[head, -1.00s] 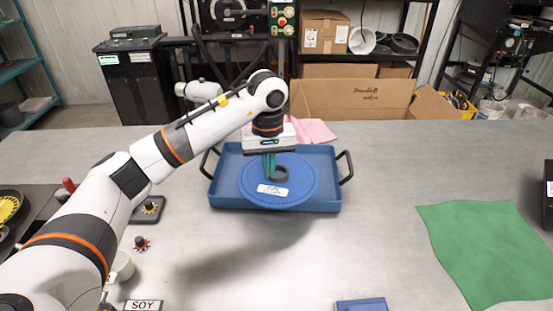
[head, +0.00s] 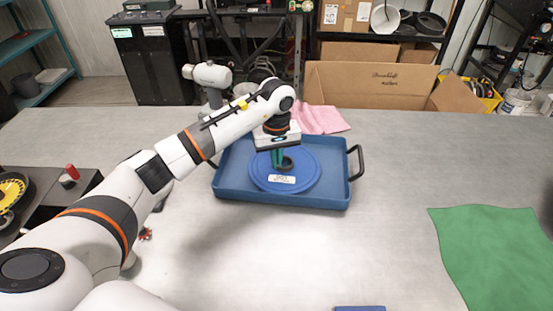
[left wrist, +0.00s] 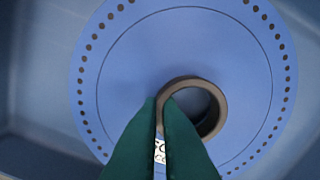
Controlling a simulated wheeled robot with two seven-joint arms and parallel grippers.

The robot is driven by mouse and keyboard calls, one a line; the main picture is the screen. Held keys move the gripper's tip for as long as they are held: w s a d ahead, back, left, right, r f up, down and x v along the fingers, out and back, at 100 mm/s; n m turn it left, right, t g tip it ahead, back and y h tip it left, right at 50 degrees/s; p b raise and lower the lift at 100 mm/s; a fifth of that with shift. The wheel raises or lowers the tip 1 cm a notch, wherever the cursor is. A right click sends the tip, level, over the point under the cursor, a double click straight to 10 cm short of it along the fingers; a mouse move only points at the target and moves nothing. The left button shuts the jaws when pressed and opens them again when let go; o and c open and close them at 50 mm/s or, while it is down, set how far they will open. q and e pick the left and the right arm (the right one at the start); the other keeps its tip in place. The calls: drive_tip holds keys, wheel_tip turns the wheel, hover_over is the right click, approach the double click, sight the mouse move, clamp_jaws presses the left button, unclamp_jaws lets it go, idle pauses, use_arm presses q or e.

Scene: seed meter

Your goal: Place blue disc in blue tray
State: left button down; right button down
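The blue disc (head: 299,181) has a dark raised ring, a white label and a row of small holes near its rim. It lies level within the walls of the blue tray (head: 235,189); I cannot tell whether it touches the floor. My left gripper (head: 279,162) points down over the disc with its green fingers at the ring. In the left wrist view, the fingertips (left wrist: 161,100) are close together on either side of the ring's wall, pinching the disc (left wrist: 215,50). My right gripper is not in view.
The tray has black handles at both ends. A pink cloth (head: 322,119) lies behind it and a green cloth (head: 492,252) lies at the right. A blue item (head: 360,308) shows at the front edge. The grey table is clear between the tray and green cloth.

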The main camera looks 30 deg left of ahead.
use_arm(q)
drive_tip(key=shift+f, duration=0.45)
drive_tip(key=c, duration=1.6)
unclamp_jaws()
wheel_tip(320, 180, up, 12)
drive_tip(key=shift+r+b, duration=0.1)
drive_tip(key=shift+b, duration=1.15)
